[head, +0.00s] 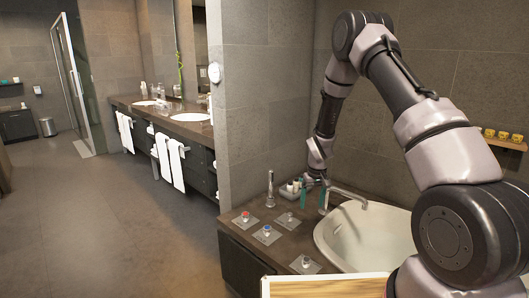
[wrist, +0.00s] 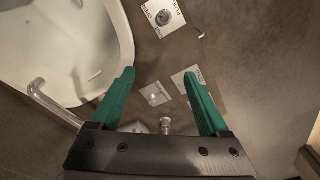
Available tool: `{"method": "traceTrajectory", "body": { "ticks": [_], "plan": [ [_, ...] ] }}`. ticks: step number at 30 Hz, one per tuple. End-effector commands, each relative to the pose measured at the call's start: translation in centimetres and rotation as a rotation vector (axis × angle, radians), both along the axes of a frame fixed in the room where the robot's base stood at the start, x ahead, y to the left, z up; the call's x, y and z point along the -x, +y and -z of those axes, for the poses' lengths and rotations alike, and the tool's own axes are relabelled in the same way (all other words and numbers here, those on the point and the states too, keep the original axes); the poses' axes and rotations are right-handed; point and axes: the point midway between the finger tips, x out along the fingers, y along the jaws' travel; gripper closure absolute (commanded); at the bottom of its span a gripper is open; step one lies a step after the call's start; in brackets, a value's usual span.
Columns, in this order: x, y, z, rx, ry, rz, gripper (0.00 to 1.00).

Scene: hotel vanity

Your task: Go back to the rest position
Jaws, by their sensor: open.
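My gripper (head: 313,195) reaches down over the far end of the tub's brown deck in the head view. Its two teal fingers are apart, with nothing between them. In the wrist view my gripper (wrist: 158,76) also shows open, its fingertips spread above the deck. A small plate with a knob (wrist: 155,94) shows between the fingers, and a second plate lies partly behind the right finger. My arm arches over the white bathtub (head: 375,238) from the right of the head view. No held object shows.
The curved tap spout (head: 348,194) stands close to my gripper, and a hand shower (head: 270,189) stands to its left. Small white items (head: 291,188) sit beside the fingers. Knob plates, one with a blue-topped knob (head: 266,231), lie on the near deck. Open floor (head: 120,220) is at left.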

Motion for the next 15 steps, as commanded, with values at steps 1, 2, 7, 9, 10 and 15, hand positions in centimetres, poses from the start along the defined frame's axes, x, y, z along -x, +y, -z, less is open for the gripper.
{"method": "traceTrajectory", "body": {
  "ticks": [1, 2, 7, 9, 10, 15],
  "plan": [
    [-0.3, -0.2, -3.1, -0.009, -0.023, 0.021, 0.21],
    [-0.3, -0.4, -4.7, -0.013, -0.033, 0.033, 0.21],
    [0.5, -1.2, -13.3, -0.043, -0.088, 0.100, 0.21],
    [1.3, -1.6, -16.6, -0.056, -0.109, 0.127, 0.21],
    [1.6, -1.8, -18.0, -0.062, -0.118, 0.139, 0.21],
    [4.5, -2.8, -25.4, -0.096, -0.172, 0.202, 0.21]
  ]
}}
